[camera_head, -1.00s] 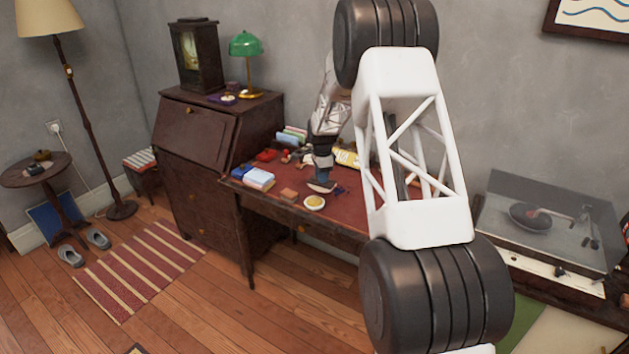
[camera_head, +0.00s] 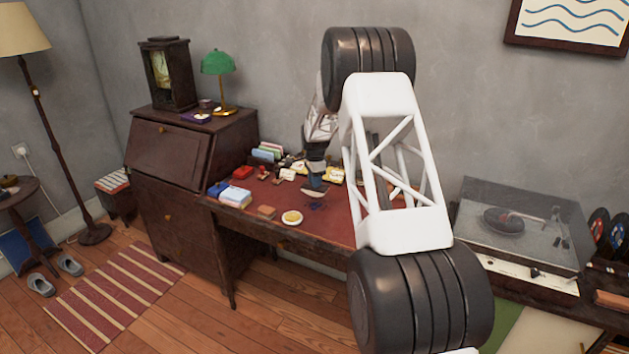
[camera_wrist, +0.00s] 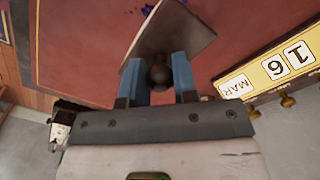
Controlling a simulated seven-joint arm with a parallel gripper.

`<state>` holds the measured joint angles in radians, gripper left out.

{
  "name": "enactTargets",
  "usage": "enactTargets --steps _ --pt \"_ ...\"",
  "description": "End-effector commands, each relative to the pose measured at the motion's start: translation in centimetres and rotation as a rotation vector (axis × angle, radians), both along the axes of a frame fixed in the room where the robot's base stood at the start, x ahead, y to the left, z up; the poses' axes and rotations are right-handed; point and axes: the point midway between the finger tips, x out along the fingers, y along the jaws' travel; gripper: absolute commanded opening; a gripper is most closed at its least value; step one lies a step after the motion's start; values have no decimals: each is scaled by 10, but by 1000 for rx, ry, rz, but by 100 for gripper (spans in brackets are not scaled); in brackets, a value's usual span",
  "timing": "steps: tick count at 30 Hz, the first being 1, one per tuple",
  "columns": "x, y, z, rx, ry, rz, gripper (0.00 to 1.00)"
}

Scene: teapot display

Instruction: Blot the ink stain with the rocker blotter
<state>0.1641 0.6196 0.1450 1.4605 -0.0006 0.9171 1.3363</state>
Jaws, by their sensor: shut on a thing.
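The rocker blotter (camera_wrist: 178,32) has a flat pale-brown top and a dark round knob. My gripper (camera_wrist: 159,78) is shut on the knob, with one blue finger on each side. In the head view the blotter (camera_head: 313,191) shows small and dark under my gripper (camera_head: 315,177). It appears just behind the ink stain and a little above the desk top, but the gap is hard to judge. The ink stain (camera_head: 317,206) is a dark blue-purple blot on the red desk top. Part of it (camera_wrist: 148,9) shows at the top edge of the wrist view, past the blotter.
A yellow calendar (camera_wrist: 270,72) stands close to the right of my gripper in the wrist view. My arm hides the desk's right part.

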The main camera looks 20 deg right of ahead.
Motion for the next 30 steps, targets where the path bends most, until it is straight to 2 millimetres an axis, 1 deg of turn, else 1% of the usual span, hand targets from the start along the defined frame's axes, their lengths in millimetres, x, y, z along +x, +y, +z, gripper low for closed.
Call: enactTargets --steps 8,21,30 --pt "0 0 -13 0 0 0 6" --pt "0 0 -47 0 0 0 6" --pt "0 0 -58 0 -1 0 6"
